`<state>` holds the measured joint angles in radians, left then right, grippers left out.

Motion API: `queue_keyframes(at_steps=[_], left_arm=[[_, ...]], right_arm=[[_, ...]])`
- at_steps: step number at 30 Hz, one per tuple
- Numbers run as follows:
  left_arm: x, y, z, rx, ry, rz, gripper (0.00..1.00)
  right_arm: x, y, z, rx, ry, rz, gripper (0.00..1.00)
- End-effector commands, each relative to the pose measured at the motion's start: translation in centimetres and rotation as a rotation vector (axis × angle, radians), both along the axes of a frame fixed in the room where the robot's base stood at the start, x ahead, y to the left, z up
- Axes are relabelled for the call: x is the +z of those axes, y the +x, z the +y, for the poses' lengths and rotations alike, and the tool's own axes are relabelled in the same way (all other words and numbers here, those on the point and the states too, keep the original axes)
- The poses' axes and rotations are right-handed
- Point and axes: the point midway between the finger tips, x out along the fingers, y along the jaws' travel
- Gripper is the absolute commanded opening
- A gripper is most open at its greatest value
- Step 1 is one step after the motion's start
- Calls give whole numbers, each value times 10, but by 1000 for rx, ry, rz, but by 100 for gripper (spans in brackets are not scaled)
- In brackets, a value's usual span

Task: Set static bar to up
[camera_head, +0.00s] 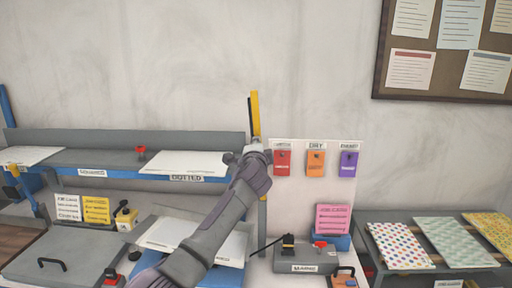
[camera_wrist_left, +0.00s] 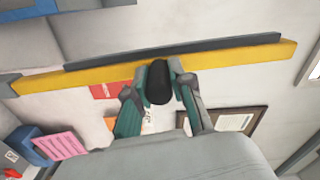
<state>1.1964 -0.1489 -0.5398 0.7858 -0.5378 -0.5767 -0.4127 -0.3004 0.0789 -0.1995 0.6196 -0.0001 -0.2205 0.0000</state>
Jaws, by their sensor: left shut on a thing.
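The static bar (camera_head: 255,112) is a yellow bar that stands roughly upright in the head view, its lower part hidden behind my arm. In the left wrist view the static bar (camera_wrist_left: 215,57) runs across the picture as a yellow beam with a dark grey strip along it. My left gripper (camera_head: 253,155) is at the bar's lower part. In the left wrist view my left gripper (camera_wrist_left: 160,85) has its fingers on both sides of a black knob (camera_wrist_left: 160,88) on the bar, shut on it. My right gripper is in neither view.
Red, orange and purple tags (camera_head: 316,163) hang on a white panel right of the gripper. A grey shelf with paper sheets (camera_head: 188,163) lies left. Below stands a grey box (camera_head: 305,262) with a small yellow-black part. Patterned sheets (camera_head: 455,242) lie on a rack at right.

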Motion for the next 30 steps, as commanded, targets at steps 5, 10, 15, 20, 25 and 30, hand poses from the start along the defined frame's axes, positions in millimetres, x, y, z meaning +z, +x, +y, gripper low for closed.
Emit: queue_keyframes(at_steps=[5,10,15,20,25,30], left_arm=[[4,-1,-2,-5,1,-7,37],[2,0,-1,-3,0,-4,48],[1,0,-1,-1,0,-2,48],[0,-5,-1,-1,-2,-2,48],[0,-23,0,-2,-1,-4,48],[0,-50,0,-4,-1,-4,48]], right_arm=[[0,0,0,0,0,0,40],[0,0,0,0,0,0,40],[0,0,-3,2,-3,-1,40],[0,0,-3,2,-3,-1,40],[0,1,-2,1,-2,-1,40],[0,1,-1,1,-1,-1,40]])
